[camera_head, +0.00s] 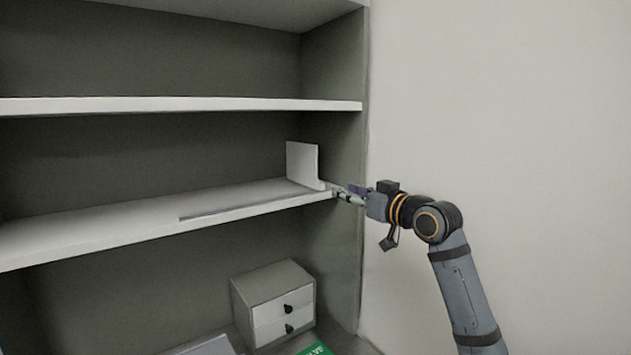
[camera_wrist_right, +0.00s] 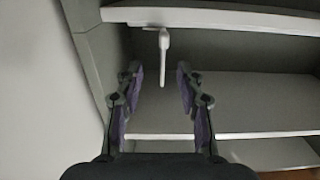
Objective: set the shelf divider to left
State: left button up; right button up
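The shelf divider (camera_head: 302,164) is a thin white upright panel at the right end of the middle shelf (camera_head: 80,227), close to the cabinet's right side wall. My right gripper (camera_head: 340,192) is at the shelf's front edge, just in front of the divider's lower right corner. In the right wrist view the gripper (camera_wrist_right: 160,80) has its two fingers spread with a clear gap. The divider (camera_wrist_right: 164,55) shows there edge-on as a narrow white strip, in line with the gap. I cannot tell whether a finger touches it. My left gripper is not in view.
A thin grey strip (camera_head: 230,210) runs along the middle shelf's front edge. The shelf left of the divider is bare. An upper shelf (camera_head: 180,104) lies above. A small two-drawer box (camera_head: 272,301) stands below, near a green item (camera_head: 316,349). A plain wall is at right.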

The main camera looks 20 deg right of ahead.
aim_at(323, 183)
jog(key=p+x, duration=0.2)
jog(key=x, duration=0.2)
jog(key=p+x, duration=0.2)
jog(key=x, duration=0.3)
jog(key=shift+w+a+r+p, duration=0.1)
jog(key=shift+a+p, duration=0.2)
jog(key=shift+p, duration=0.05)
jog(key=shift+w+a, duration=0.3)
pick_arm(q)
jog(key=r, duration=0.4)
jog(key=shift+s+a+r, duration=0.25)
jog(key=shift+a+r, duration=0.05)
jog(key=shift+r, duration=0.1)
pick_arm(e)
jog(key=shift+d, duration=0.1)
jog(key=shift+c, duration=0.3)
jog(key=shift+w, duration=0.1)
jog(key=shift+c, duration=1.2)
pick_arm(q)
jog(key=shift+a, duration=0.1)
pick_arm(e)
grip_shut()
